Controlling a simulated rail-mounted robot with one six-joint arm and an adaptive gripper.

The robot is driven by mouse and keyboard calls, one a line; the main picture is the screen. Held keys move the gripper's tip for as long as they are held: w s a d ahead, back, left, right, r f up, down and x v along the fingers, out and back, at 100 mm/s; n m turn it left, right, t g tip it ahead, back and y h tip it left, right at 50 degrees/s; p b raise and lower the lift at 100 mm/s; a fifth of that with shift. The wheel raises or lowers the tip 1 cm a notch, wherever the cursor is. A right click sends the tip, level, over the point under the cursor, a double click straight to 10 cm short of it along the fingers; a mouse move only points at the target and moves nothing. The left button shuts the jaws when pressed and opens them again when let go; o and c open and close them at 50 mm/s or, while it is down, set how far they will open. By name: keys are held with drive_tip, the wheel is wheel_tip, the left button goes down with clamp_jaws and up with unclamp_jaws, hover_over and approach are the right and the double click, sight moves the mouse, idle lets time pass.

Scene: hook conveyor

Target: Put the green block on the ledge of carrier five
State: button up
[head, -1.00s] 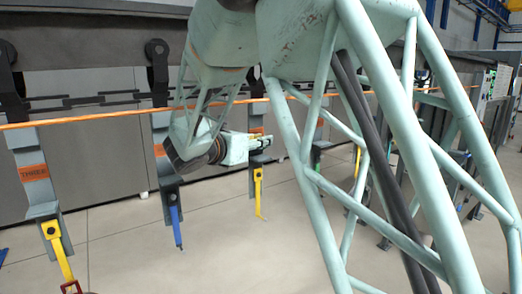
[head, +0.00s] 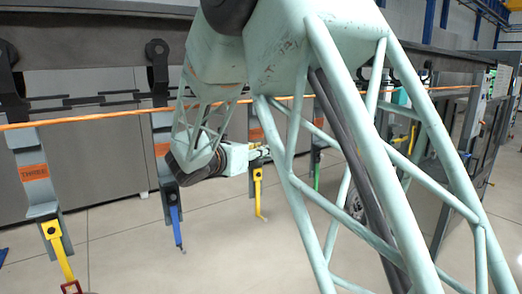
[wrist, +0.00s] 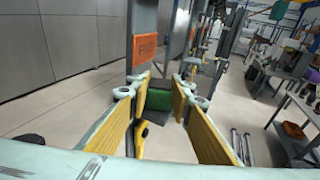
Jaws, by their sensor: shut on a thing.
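The green block (wrist: 157,98) shows between the yellow-padded fingers of my gripper (wrist: 159,90) in the wrist view, and the gripper is shut on it. Carrier five, with its orange FIVE sign (wrist: 145,48), stands straight ahead. The block appears at its ledge, below the sign; I cannot tell whether it touches the ledge. A yellow hook (wrist: 140,135) hangs beneath that carrier. In the head view my gripper (head: 264,152) is beside the carrier above the yellow hook (head: 258,192), and the block is not clearly visible.
Carrier three (head: 34,172) hangs at the left with a yellow hook (head: 57,250). A carrier with a blue hook (head: 176,222) hangs between it and my gripper. An orange line (head: 90,121) runs across the carriers. A cluttered table (wrist: 285,130) stands at the right in the wrist view.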

drive_tip(key=shift+f, duration=0.15)
drive_tip(key=o, duration=0.8)
drive_tip(key=shift+o, duration=0.2)
drive_tip(key=shift+r, duration=0.2)
drive_tip(key=v, duration=1.2)
drive_tip(key=shift+f, duration=0.15)
